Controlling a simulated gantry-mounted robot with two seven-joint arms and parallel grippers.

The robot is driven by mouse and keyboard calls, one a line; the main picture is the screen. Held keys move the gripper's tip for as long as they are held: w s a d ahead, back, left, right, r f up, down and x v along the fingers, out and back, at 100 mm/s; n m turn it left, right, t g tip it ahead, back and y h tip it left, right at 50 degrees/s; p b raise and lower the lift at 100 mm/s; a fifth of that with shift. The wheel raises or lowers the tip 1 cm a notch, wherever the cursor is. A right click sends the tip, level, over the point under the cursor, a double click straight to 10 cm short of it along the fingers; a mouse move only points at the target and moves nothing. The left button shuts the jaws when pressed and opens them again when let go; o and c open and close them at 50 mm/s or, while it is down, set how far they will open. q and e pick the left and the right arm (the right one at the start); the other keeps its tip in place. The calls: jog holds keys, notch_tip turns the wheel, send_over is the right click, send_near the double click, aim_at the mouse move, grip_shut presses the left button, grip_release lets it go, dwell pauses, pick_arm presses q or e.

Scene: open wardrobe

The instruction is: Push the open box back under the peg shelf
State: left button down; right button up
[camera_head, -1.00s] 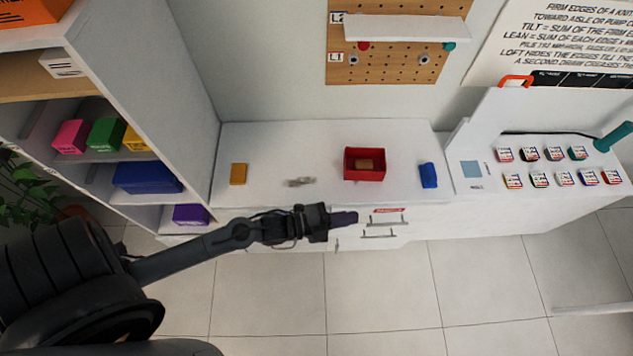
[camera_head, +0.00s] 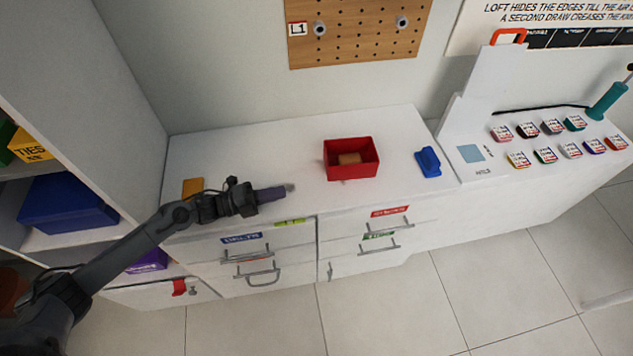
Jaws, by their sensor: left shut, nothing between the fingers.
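My left gripper (camera_head: 272,194) is shut and empty, over the front part of the counter to the left of the red box. Its fingertips point right towards the box, with a clear gap between them. My right gripper is not in view.
A blue object (camera_head: 428,162) is right of the box. Drawers with handles (camera_head: 380,249) are below. Counter behind the box is clear.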

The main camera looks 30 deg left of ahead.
pick_arm(q)
jog(key=b+x, duration=0.1)
jog(key=x, duration=0.9)
jog(key=shift+w+d+f+b, duration=0.1)
jog(key=shift+w+b, duration=0.3)
jog(key=shift+w, duration=1.55)
